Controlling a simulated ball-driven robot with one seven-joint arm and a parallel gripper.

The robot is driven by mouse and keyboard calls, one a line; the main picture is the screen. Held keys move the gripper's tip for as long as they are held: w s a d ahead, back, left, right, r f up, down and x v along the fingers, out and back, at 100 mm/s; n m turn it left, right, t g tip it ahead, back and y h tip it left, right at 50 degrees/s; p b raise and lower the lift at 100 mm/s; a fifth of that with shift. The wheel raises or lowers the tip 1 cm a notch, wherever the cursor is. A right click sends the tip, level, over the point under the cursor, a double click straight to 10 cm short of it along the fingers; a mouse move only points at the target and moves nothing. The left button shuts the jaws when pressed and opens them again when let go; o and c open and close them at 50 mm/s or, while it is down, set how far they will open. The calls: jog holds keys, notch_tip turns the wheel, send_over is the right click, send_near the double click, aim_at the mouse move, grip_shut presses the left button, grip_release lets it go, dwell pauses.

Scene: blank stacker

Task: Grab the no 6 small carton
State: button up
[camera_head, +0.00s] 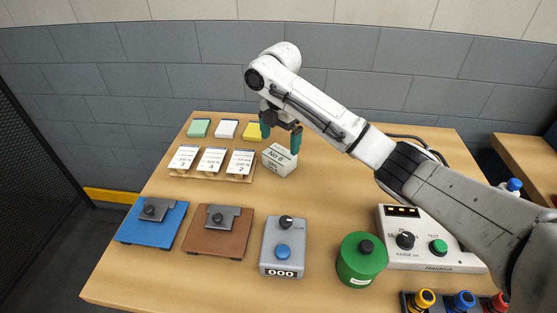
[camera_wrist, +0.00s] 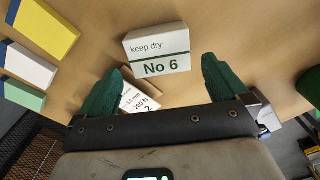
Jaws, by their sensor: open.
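The No 6 small carton (camera_head: 279,160) is white with green lettering and stands on the wooden table, right of the row of labelled cards. In the wrist view the carton (camera_wrist: 157,52) shows "keep dry" and "No 6", and lies ahead of my fingertips, between their lines. My gripper (camera_head: 280,137) is open and empty, with green fingers above and close to the carton. The fingers also show in the wrist view (camera_wrist: 160,82), spread wider than the carton. I cannot tell the exact gap to the carton.
Labelled cards (camera_head: 212,160) stand on a wooden rack left of the carton. Behind lie green (camera_head: 199,128), white (camera_head: 227,129) and yellow (camera_head: 253,131) blocks. Blue (camera_head: 152,222) and brown (camera_head: 218,233) plates, a grey counter box (camera_head: 284,247) and a green canister (camera_head: 361,260) stand in front.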

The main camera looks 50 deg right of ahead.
aim_at(279, 153)
jog(key=shift+f+p, duration=0.5)
jog(key=shift+f, duration=3.1)
jog(key=c, duration=0.7)
